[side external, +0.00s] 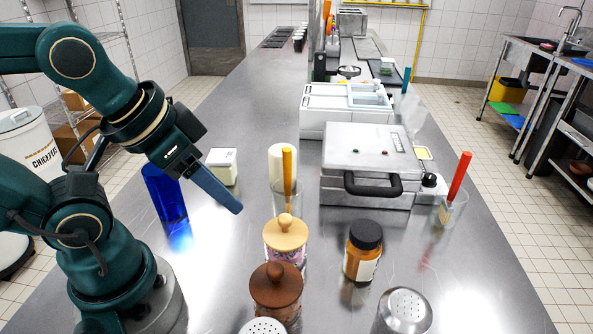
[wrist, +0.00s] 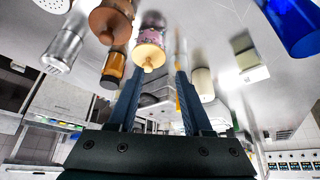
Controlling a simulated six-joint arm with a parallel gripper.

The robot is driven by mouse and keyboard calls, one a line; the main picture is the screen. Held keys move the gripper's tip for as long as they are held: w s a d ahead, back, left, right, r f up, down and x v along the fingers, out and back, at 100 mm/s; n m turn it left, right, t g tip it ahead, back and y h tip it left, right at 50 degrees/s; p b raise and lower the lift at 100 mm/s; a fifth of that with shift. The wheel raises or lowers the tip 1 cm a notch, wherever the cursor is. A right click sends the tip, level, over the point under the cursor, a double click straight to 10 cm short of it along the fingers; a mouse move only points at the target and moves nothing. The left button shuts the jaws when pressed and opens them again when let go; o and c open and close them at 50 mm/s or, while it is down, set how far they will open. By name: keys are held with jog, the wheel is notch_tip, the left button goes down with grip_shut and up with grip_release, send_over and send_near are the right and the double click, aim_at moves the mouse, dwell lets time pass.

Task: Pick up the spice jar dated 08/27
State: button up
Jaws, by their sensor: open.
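Three lidded jars stand upright on the steel counter. One has amber-orange contents, a black lid and a pale label, the spice jar (side external: 363,252); it also shows in the wrist view (wrist: 114,65). Another has a light wooden lid and pink-purple contents, the light-lidded jar (side external: 286,238). The third has a dark brown wooden lid, the brown-lidded jar (side external: 276,290). No date is readable on any of them. My gripper (side external: 236,208) is open and empty above the counter, left of the jars. In the wrist view, the light-lidded jar (wrist: 151,52) appears just beyond the fingertips.
A metal shaker (side external: 405,310) stands at front right. Behind the jars are a glass with a yellow handle (side external: 287,180), a white cylinder (side external: 282,158) and a grill press (side external: 370,160). A blue glass (side external: 165,193) stands left, a red-handled glass (side external: 452,205) right.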

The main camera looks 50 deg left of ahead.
jog(key=o, duration=0.7)
jog(key=d+r+n+g+h, duration=0.1)
jog(key=d+n+g+h, duration=0.2)
jog(key=d+n+h, duration=0.4)
jog(key=n+t+h, duration=0.3)
jog(key=n+h, duration=0.3)
jog(key=n, duration=1)
send_over(353, 225)
jog(key=s+a, duration=0.2)
jog(key=a, duration=0.2)
jog(key=f, duration=0.2)
notch_tip(353, 225, down, 6)
jog(key=shift+w+a+r, duration=0.1)
jog(key=shift+w, duration=0.05)
jog(key=shift+y, duration=0.3)
jog(key=shift+x, duration=2.5)
